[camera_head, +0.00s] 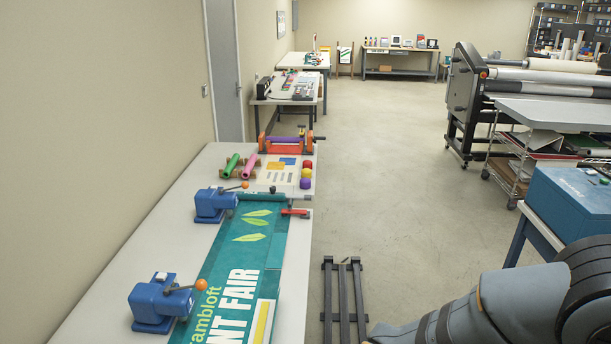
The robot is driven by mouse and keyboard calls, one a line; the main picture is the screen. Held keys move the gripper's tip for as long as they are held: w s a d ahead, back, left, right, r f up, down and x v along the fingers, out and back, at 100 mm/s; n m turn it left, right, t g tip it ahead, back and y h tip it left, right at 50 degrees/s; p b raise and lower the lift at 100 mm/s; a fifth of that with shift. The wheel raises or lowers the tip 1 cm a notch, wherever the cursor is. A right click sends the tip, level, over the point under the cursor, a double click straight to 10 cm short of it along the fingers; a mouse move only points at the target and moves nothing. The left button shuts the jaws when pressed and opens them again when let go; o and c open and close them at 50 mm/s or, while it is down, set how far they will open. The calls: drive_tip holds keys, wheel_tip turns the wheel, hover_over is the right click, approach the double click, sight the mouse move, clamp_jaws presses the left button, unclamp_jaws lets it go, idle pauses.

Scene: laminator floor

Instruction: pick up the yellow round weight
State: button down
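The yellow round weight (306,173) is small in the head view, near the right edge of the long table (128,263). It sits in a short row between a darker reddish round weight (308,164) behind it and a purple round weight (305,184) in front of it. The three look close together; I cannot tell whether they touch. My gripper is out of view. Only part of my grey arm shows at the lower right, well apart from the weights.
A pale board with yellow and blue pieces lies left of the weights. A green roll (230,166), a pink roll (250,165) and an orange-and-purple roller stand (286,144) are nearby. Blue clamps (153,305) hold a teal banner (226,262) in front. The floor aisle (390,190) is mostly clear.

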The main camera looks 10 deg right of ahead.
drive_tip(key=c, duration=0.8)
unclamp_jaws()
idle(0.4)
